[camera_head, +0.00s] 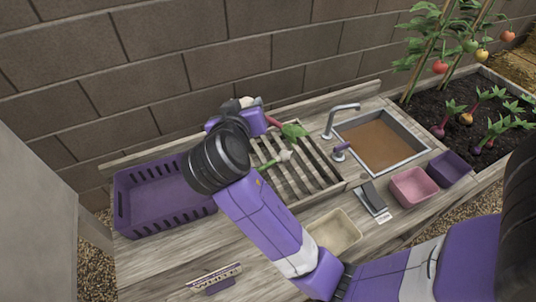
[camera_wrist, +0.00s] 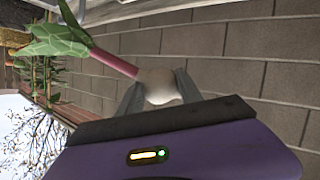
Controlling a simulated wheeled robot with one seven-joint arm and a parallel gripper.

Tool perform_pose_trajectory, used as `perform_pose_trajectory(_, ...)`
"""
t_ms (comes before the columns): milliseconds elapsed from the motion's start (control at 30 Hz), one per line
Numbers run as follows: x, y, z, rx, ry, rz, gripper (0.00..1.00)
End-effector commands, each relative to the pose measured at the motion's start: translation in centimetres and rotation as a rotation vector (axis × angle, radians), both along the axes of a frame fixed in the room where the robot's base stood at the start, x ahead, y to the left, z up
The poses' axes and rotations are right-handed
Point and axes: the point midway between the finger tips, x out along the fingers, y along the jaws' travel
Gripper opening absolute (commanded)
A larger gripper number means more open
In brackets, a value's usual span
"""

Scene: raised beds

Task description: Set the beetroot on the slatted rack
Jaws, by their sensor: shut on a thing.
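The beetroot has a pale round root, a red-pink stem and green leaves. In the head view its stem (camera_head: 273,121) and leaves point right, above the back of the slatted rack (camera_head: 318,174). My gripper (camera_head: 248,103) is shut on its root, which shows pale between the fingers in the wrist view (camera_wrist: 158,84). The stem there runs up and left to the leaves. The wooden rack stands left of the sink, partly hidden by my arm. Another vegetable, with a white bulb (camera_head: 285,156) and green stem, lies on its slats.
A purple crate (camera_head: 150,216) stands left of the rack. The sink (camera_head: 420,152) with its tap (camera_head: 345,107) is at right. A cream tray (camera_head: 337,229), a pink tub (camera_head: 414,187) and a purple tub (camera_head: 450,169) stand forward. A block wall (camera_head: 210,75) rises behind.

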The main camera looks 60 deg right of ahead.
Motion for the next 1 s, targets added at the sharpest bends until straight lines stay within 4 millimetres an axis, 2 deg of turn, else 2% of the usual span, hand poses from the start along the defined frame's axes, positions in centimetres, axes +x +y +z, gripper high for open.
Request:
perform_pose_trajectory(33,-0.1,0.0,-1.6,0.000,0.010,0.000,0.00)
perform_pose_trajectory(100,-0.1,0.0,-3.3,0.000,0.009,-0.001,0.00)
perform_pose_trajectory(400,-0.1,0.0,-10.3,0.000,0.006,0.000,0.00)
perform_pose_trajectory(500,-0.1,0.0,-11.9,0.000,0.004,0.001,0.00)
perform_pose_trajectory(733,0.0,0.0,-13.6,0.000,0.001,0.000,0.00)
perform_pose_trajectory(1000,0.0,0.0,-17.1,0.000,0.001,0.000,0.00)
